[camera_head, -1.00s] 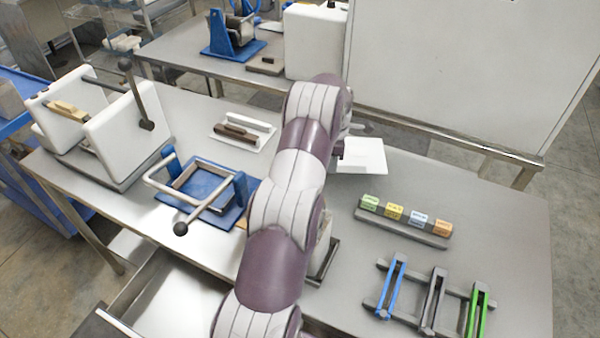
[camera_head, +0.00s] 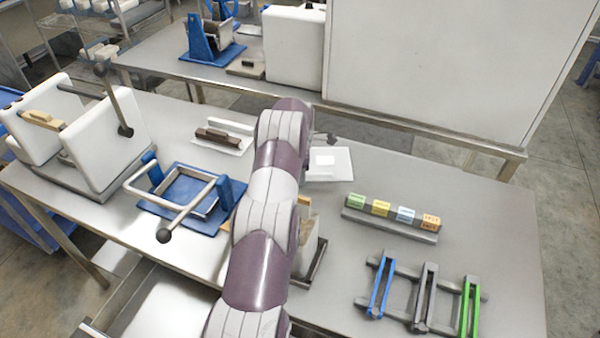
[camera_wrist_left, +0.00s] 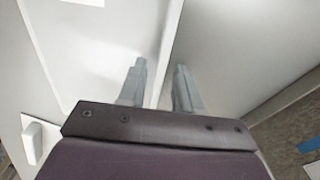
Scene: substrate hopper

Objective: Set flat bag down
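A flat, pale, rectangular thing, which I take to be the flat bag (camera_head: 343,172), lies on or just above the grey table at its far middle. It has a whiter square patch on it. In the left wrist view its pale surface (camera_wrist_left: 95,55) fills the left and middle, and the white patch shows at the top edge. In the head view my left arm hides part of the gripper beside the bag. My right gripper is not in view.
Right of the bag is a rack of coloured blocks (camera_head: 392,225), with blue, grey and green clamps (camera_head: 424,295) in front. Left of my arm are a white tray with a brown-handled tool (camera_head: 220,137) and a blue frame press (camera_head: 187,198). Bare table (camera_head: 475,220) lies right.

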